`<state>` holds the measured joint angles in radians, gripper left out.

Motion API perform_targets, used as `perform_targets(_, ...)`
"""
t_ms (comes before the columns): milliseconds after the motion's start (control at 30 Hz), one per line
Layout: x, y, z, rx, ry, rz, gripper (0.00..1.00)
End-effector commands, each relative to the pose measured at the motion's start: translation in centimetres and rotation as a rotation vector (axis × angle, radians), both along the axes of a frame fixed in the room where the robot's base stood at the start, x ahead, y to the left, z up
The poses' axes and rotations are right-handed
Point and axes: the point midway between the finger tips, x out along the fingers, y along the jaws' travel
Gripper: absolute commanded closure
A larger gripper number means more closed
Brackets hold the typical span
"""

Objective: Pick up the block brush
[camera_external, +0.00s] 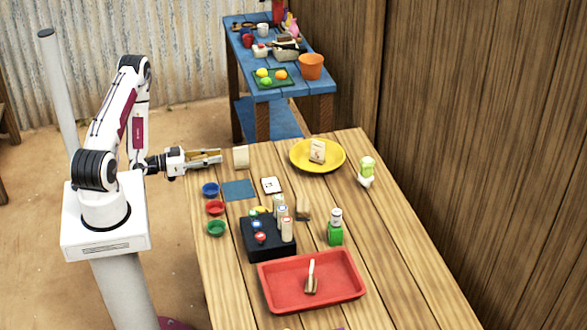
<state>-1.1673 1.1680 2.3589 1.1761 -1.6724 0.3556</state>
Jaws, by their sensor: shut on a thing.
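My gripper (219,156) is stretched out level over the far left corner of the wooden table. It is shut on a narrow yellow-tan thing (204,156) lying along its fingers. This thing is too small and too covered to tell whether it is the block brush. A pale beige block (241,157) stands just right of the fingertips; I cannot tell whether they touch it. A small tan and dark piece (303,211), perhaps a brush, lies mid-table. A brush-like tool with a pale handle (311,279) is in the red tray (347,295).
A yellow plate (333,165) holds a pale block. Blue (210,189), red (215,208) and green (216,228) bowls line the left edge. A green bottle (335,232) stands to the right. The table's right side is mostly clear.

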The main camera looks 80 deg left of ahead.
Motion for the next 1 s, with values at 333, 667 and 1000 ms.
perform_targets(333,0.0,0.0,2.9,0.002,0.000,0.000,1.00)
perform_targets(667,0.0,0.0,6.5,0.002,-0.001,0.000,1.00)
perform_targets(1000,0.0,0.0,8.9,0.001,0.000,0.000,1.00)
